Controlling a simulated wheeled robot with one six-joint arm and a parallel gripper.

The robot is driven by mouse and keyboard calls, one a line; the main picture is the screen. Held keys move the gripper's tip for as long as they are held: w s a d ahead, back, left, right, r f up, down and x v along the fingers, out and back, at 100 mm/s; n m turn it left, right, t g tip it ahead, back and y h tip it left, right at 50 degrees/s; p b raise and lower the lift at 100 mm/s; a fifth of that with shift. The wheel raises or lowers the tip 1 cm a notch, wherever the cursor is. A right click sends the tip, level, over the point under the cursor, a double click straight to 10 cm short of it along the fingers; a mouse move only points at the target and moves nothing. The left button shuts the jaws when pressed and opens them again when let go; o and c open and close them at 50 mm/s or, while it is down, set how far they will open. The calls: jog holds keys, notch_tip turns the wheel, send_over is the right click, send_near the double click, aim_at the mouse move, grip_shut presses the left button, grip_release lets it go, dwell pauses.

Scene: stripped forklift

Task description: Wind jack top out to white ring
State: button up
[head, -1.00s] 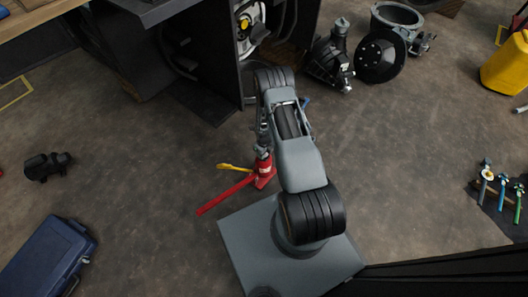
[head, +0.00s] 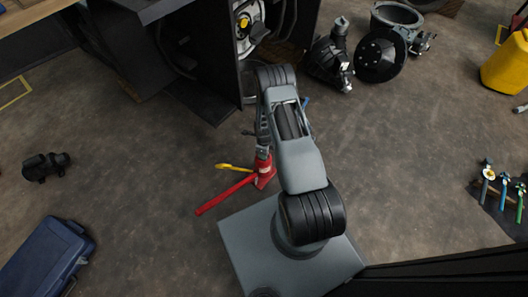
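A red bottle jack (head: 265,177) stands upright on the floor, left of my base, in the head view. A long red handle (head: 226,194) reaches from it to the lower left, and a short yellow piece (head: 234,167) sticks out to the left. My gripper (head: 263,154) points down right over the jack's top. My wrist and gripper hide the jack top and any white ring. I cannot tell whether the fingers are open or closed on the top.
The dark forklift body (head: 215,75) stands behind the jack. Black machine parts (head: 380,58) lie at the upper right. A blue case (head: 45,262) and a small black part (head: 47,166) lie at the left.

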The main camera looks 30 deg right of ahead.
jog(key=n+b, duration=0.1)
jog(key=n, duration=0.5)
jog(key=shift+f, duration=0.2)
jog(key=n+b, duration=0.1)
jog(key=n, duration=0.4)
jog(key=shift+n, duration=0.4)
jog(key=n, duration=0.5)
jog(key=shift+w+b, duration=0.15)
jog(key=shift+b, duration=0.15)
jog(key=n, duration=0.6)
jog(key=shift+a, duration=0.1)
jog(key=n, duration=0.5)
jog(key=shift+a+b, duration=0.1)
jog(key=shift+b, duration=0.2)
jog(key=n, duration=0.6)
jog(key=shift+a+n, duration=0.1)
jog(key=shift+n, duration=0.2)
jog(key=n, duration=0.5)
jog(key=shift+a+n, duration=0.1)
jog(key=shift+n, duration=0.2)
jog(key=n, duration=0.5)
jog(key=shift+s, duration=0.2)
jog(key=shift+n, duration=0.4)
